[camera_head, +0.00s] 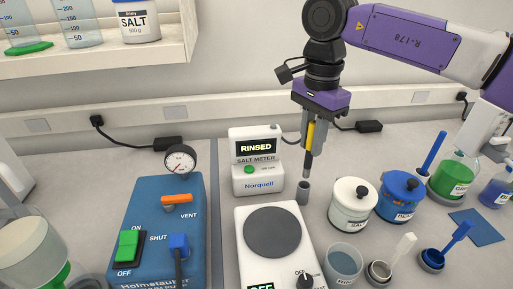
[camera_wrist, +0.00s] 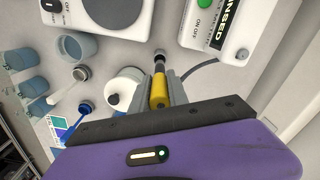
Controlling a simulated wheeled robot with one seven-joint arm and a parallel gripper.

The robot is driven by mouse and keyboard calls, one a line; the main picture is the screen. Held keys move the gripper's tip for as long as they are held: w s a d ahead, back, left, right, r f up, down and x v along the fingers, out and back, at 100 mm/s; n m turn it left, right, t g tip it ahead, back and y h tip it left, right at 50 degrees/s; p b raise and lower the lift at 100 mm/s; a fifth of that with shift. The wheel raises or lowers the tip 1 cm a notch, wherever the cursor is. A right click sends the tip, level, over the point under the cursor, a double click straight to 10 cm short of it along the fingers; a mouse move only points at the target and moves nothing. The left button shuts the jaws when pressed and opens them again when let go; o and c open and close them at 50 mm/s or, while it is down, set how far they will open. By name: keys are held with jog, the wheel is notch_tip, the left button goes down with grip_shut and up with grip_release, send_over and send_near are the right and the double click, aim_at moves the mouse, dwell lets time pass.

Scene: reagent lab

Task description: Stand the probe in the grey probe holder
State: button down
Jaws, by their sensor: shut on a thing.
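The probe (camera_head: 310,136) has a yellow body and a dark tip, and it hangs upright in my gripper (camera_head: 313,143). My gripper is shut on its yellow part, which also shows between the fingers in the wrist view (camera_wrist: 159,92). The grey probe holder (camera_head: 304,192) is a small upright cylinder on the bench, right of the salt meter. The probe's tip is at or just above the holder's mouth; I cannot tell whether it is inside. In the wrist view the tip end (camera_wrist: 159,56) lines up with the holder, which is mostly hidden.
The salt meter (camera_head: 256,183) reads RINSED, and a cable runs from it. A white hotplate (camera_head: 243,235) stands in front. A white lidded jar (camera_head: 352,205), a blue lidded jar (camera_head: 399,194) and a beaker (camera_head: 343,264) stand to the right. A blue pump (camera_head: 143,215) is at left.

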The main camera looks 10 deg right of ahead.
aim_at(308, 167)
jog(key=shift+f, duration=0.2)
dwell(0.4)
jog(key=shift+f+b, duration=1.1)
jog(key=shift+f, duration=1.2)
jog(key=shift+f+b, duration=0.75)
jog(key=shift+f, duration=1)
jog(key=c, duration=1.2)
grip_release()
jog(key=shift+r, duration=0.1)
